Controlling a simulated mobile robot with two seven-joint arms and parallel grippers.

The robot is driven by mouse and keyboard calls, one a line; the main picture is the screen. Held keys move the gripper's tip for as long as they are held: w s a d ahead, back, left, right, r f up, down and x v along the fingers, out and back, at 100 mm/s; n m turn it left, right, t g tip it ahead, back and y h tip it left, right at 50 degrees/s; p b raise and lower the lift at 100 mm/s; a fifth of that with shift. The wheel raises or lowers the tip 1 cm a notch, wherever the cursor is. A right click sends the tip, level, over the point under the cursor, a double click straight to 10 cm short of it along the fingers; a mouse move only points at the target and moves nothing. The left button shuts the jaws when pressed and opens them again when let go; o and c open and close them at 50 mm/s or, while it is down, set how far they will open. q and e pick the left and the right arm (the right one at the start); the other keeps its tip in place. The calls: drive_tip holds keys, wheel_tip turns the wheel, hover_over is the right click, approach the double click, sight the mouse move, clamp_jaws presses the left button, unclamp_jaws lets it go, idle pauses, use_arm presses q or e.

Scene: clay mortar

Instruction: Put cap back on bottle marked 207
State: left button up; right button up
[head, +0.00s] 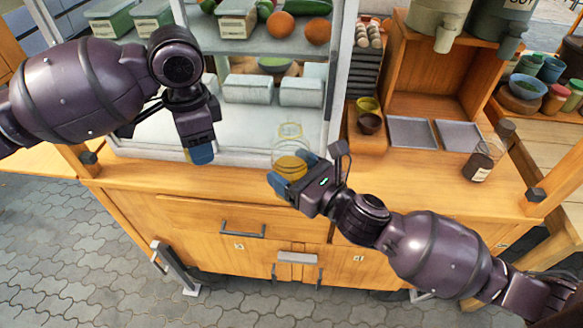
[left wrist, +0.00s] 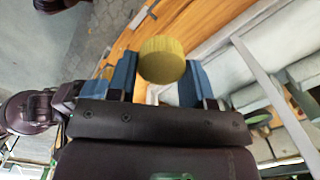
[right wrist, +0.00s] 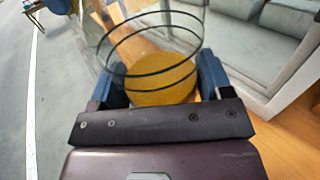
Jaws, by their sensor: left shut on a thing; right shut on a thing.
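My right gripper (head: 292,168) is shut on a clear bottle (head: 289,147) with yellow contents or a yellow base. It holds the bottle near the front edge of the wooden counter, with the open rim up. In the right wrist view the bottle (right wrist: 160,83) shows dark rings around clear walls, between the blue fingers. No number is readable on it. My left gripper (head: 200,154) is shut on a round yellow cap (left wrist: 162,61), seen between its blue fingers in the left wrist view. In the head view the cap is hidden. The left gripper is left of the bottle, apart from it.
A glass-fronted display case (head: 330,80) with trays and vegetables stands behind the bottle. A dark bottle (head: 479,165) with a pale label stands on the counter at the right. Metal trays (head: 412,132) and small bowls (head: 370,123) are at the back. Drawers (head: 238,233) are below.

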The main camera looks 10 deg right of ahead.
use_arm(q)
drive_tip(key=d+r+m, duration=0.7)
drive_tip(key=d+m, duration=0.1)
drive_tip(key=m, duration=0.3)
wheel_tip(320, 180, up, 7)
drive_tip(key=m, duration=1.4)
hover_over(290, 140)
drive_tip(key=shift+w+f, duration=0.2)
drive_tip(key=shift+w, duration=0.25)
use_arm(e)
drive_tip(key=shift+a, duration=0.1)
use_arm(q)
drive_tip(key=shift+f, duration=0.15)
drive_tip(key=shift+f, duration=1.9)
